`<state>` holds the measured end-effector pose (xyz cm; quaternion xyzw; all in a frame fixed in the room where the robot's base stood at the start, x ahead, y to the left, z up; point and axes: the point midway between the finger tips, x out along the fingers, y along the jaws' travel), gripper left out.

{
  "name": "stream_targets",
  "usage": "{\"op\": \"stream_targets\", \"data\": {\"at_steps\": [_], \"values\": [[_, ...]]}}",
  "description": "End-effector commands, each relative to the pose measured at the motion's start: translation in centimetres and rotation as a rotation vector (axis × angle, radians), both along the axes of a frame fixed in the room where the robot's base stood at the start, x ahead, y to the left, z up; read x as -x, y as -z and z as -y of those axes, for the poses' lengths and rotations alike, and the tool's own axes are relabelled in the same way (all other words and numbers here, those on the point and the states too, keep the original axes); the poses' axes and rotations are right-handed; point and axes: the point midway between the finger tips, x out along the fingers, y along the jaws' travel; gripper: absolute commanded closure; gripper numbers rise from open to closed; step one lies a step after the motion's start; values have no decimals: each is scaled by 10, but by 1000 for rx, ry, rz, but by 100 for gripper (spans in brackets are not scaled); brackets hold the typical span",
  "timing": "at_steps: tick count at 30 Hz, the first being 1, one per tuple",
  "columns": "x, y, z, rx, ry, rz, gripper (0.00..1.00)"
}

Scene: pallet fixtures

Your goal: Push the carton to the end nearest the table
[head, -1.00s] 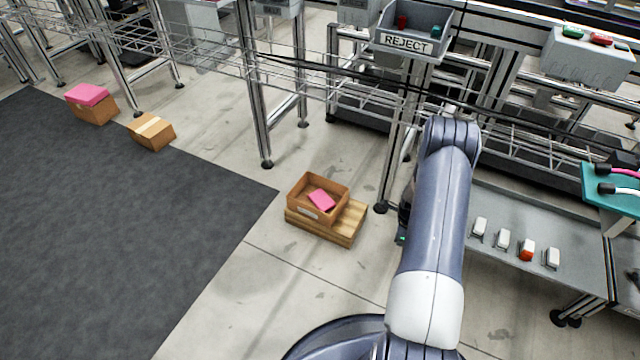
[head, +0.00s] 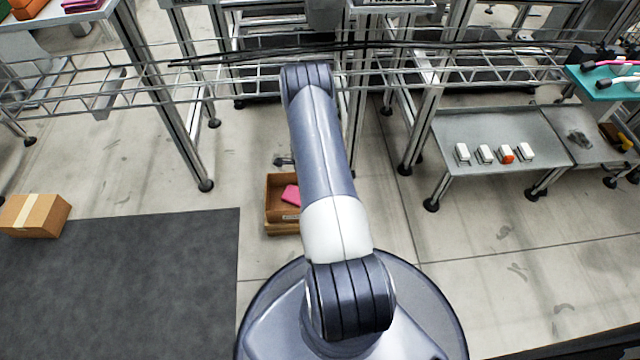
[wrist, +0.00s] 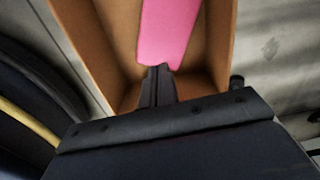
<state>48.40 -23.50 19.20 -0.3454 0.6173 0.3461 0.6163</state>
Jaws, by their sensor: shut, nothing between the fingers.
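The carton (head: 274,214) is an open brown box on a low wooden pallet (head: 282,229) on the floor. A pink item (head: 291,194) lies in it. In the head view my arm hides the right side of the carton and pallet. In the wrist view the carton (wrist: 86,45) fills the upper middle, with the pink item (wrist: 168,32) inside. My gripper (wrist: 157,72) is shut and empty. Its fingertips show within the carton's outline, close to the pink item; I cannot tell whether they touch anything. The fingertips are hidden in the head view.
A grey metal table (head: 480,132) with several small white parts stands to the right. Metal frames with wire racks (head: 130,85) stand behind the carton. A taped brown box (head: 36,216) sits at the left by a dark mat (head: 130,290). Floor right of my base is clear.

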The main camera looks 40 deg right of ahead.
Motion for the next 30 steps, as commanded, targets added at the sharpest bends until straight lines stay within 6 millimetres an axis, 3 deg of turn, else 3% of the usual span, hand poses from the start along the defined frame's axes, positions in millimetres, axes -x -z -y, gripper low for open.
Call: {"op": "stream_targets", "data": {"at_steps": [1,6,9,15,30], "values": [[1,18,0,-1,1,-2,100],[1,48,3,1,2,2,100],[11,43,19,1,5,2,100],[20,41,32,1,1,1,100],[23,40,29,1,-1,1,100]]}}
